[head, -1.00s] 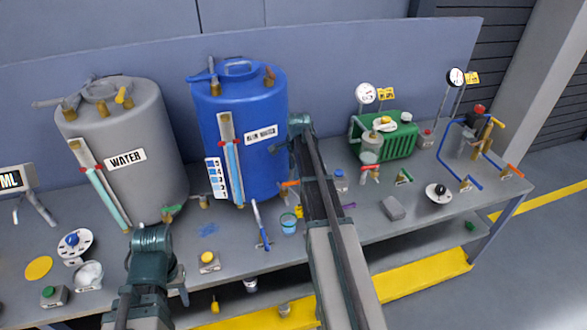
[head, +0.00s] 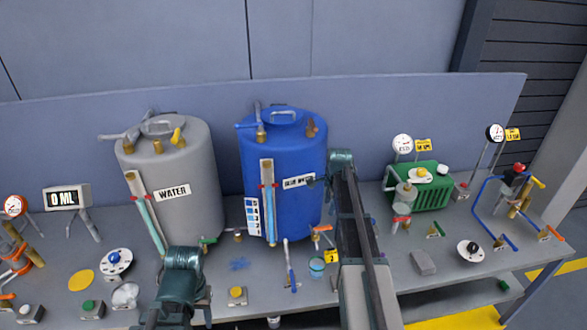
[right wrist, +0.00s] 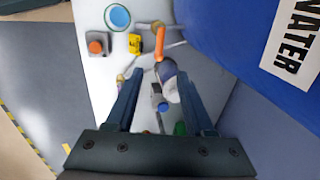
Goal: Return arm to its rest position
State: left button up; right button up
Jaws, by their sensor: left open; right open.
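My right arm reaches up across the bench, and its wrist is beside the right side of the blue tank (head: 284,190). My right gripper (head: 316,181) is small and partly hidden there in the head view. In the right wrist view its two fingers (right wrist: 160,92) are apart with nothing held between them. Below them show an orange-handled valve (right wrist: 159,42) and a small blue-capped bottle (right wrist: 160,100). My left gripper (head: 203,298) is low in front of the grey water tank (head: 185,215), over the bench's front part. Its fingers are mostly hidden by its own wrist; nothing shows held.
A back panel (head: 380,110) rises behind.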

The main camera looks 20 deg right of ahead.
jog(key=s+a+f+n+b, duration=0.3)
jog(key=a+n, duration=0.1)
jog(key=a, duration=0.4)
jog(key=s+a+f+n+g+b, duration=0.1)
jog(key=s+a+f+n+b, duration=0.2)
jog(key=a, duration=0.5)
jog(key=s+a+f+n+b, duration=0.2)
jog(key=s+a+n, duration=0.25)
jog(key=a, duration=0.35)
jog(key=s+a+f+n+b, duration=0.2)
jog(key=s+a+f+n, duration=0.1)
jog(key=s+a+n, duration=0.3)
jog(key=s+a+f+n+g+b, duration=0.1)
jog(key=s+a+f+n+b, duration=0.2)
jog(key=s+a+n, duration=0.4)
jog(key=shift+s+h+b, duration=0.3)
jog(key=shift+s+h, duration=0.1)
jog(key=shift+s, duration=0.15)
